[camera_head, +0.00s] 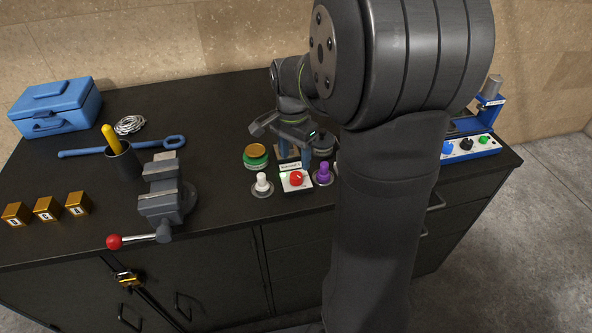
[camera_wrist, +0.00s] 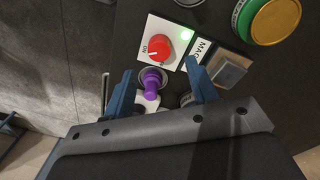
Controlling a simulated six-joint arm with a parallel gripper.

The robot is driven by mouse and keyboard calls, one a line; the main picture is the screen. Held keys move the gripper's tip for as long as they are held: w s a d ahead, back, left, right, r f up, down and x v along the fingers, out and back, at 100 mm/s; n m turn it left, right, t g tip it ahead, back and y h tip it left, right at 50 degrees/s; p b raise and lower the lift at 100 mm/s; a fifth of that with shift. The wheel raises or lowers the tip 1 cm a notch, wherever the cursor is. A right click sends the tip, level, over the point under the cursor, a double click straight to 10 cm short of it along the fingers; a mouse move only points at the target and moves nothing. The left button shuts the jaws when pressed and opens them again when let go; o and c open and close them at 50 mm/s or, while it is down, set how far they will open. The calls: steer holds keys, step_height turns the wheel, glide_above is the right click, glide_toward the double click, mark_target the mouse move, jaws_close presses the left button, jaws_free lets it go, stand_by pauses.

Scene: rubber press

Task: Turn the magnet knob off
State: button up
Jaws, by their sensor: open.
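The magnet knob is a red round knob (camera_head: 296,178) on a small white panel (camera_head: 288,188) near the front edge of the bench. In the wrist view, the knob (camera_wrist: 160,47) carries a white pointer mark toward the word ON, and a green light (camera_wrist: 186,34) is lit on the panel. A partly cut-off label starting "MAG" is beside it. My gripper (camera_wrist: 159,67) is open and empty, with its blue fingers pointing toward the panel. The red knob lies just beyond the fingertips in the wrist view. In the head view, my gripper (camera_head: 293,152) is just behind the panel.
A purple knob (camera_head: 322,174) stands right of the panel; it shows between my fingers in the wrist view (camera_wrist: 152,80). A white knob (camera_head: 262,184) stands left. A green-and-gold button (camera_head: 256,156) is behind left. A vise (camera_head: 160,200) is farther left.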

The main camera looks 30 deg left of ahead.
mark_target(296, 174)
step_height(296, 174, down, 6)
steer(key=shift+d+r, duration=0.1)
steer(key=shift+d, duration=0.05)
steer(key=c, duration=1)
